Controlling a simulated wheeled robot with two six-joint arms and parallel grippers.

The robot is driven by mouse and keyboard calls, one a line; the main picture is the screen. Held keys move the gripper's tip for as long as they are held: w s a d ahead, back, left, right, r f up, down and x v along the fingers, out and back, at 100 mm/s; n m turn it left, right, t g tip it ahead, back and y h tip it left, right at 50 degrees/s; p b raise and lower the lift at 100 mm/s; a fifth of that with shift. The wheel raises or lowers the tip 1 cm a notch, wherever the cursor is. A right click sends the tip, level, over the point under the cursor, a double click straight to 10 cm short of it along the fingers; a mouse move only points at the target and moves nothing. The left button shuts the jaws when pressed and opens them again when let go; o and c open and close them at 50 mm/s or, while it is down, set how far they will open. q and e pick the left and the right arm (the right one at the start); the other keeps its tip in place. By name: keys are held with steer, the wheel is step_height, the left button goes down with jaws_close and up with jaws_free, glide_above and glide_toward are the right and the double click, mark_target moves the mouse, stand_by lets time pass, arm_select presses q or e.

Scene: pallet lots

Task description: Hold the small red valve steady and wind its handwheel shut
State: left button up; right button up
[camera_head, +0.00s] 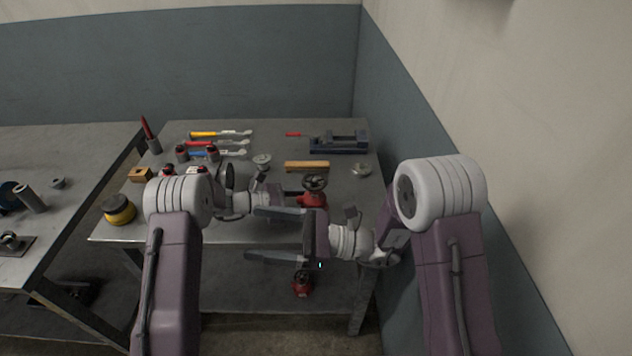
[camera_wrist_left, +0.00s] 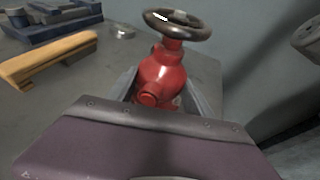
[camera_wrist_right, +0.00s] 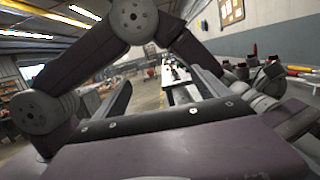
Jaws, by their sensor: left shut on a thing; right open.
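A red valve (camera_head: 314,198) with a dark round handwheel (camera_head: 315,182) is upright at the right part of the workbench. In the left wrist view the valve body (camera_wrist_left: 165,75) is between my fingers, below the handwheel (camera_wrist_left: 177,24). My left gripper (camera_wrist_left: 160,92) is shut on the body. My right gripper (camera_head: 252,233) is open and empty, its fingers pointing left in front of the valve, apart from the handwheel. In the right wrist view its open fingers (camera_wrist_right: 162,88) have no valve between them. A second red valve (camera_head: 302,287) shows lower down, apparently on the lower shelf.
Behind the valve lie a wooden-coloured bar (camera_head: 307,167), a blue vise-like block (camera_head: 340,143) and a grey disc (camera_head: 361,169). Several tools (camera_head: 220,134) lie at the back left. A yellow-black round object (camera_head: 119,209) stands at the left edge. A wall (camera_head: 400,130) closes the right side.

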steer(key=s+d+f+n+g+h, duration=0.2)
steer(key=s+d+n+g+h, duration=0.35)
steer(key=s+g, duration=0.2)
steer(key=s+d+f+n+g+h, duration=0.2)
steer(key=s+d+n+g+h, duration=0.25)
steer(key=s+g+h, duration=0.35)
steer(key=w+d+n+t+h, duration=0.25)
steer(key=d+n+h, duration=0.25)
steer(key=d+h, duration=0.65)
steer(key=w+d+n+t+h, duration=0.25)
steer(key=d+n+h, duration=0.4)
steer(key=d, duration=0.75)
steer(key=w+n+t+h, duration=0.7)
steer(key=n+t, duration=0.3)
steer(key=t, duration=0.1)
steer(key=n+t+y, duration=1.7)
steer(key=n+y, duration=0.1)
steer(key=n, duration=0.5)
glide_toward(315, 179)
steer(key=w, duration=1)
steer(key=shift+f, duration=0.15)
